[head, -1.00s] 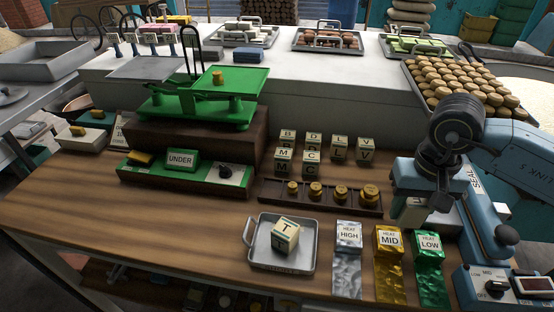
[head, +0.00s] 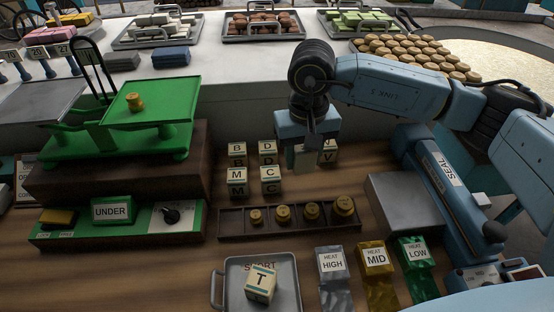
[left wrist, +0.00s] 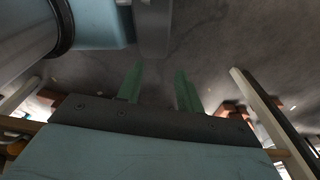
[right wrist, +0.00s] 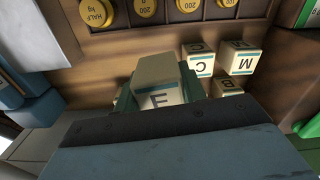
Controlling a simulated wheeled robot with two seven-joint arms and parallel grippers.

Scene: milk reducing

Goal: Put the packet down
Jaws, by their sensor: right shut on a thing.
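My right gripper (head: 308,143) is shut on a cream packet (head: 305,160), held above the wooden counter just right of the lettered packets. In the right wrist view the held packet (right wrist: 158,82) shows a letter like F or E, its lower part hidden by the gripper. Standing packets B (head: 237,152), D (head: 267,152), M (head: 237,181) and C (head: 270,180) are to its left. Packet V (head: 330,152) is partly hidden behind the gripper. Packet T (head: 261,282) lies in a metal tray (head: 290,264). My left gripper (left wrist: 160,90) is open and empty in the left wrist view.
A rack with brass weights (head: 232,224) lies in front of the packets. A green scale (head: 120,135) stands at left on a wooden block. HEAT packets HIGH (head: 331,262), MID (head: 376,259) and LOW (head: 414,254) lie front right. A grey box (head: 404,202) stands right of the rack.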

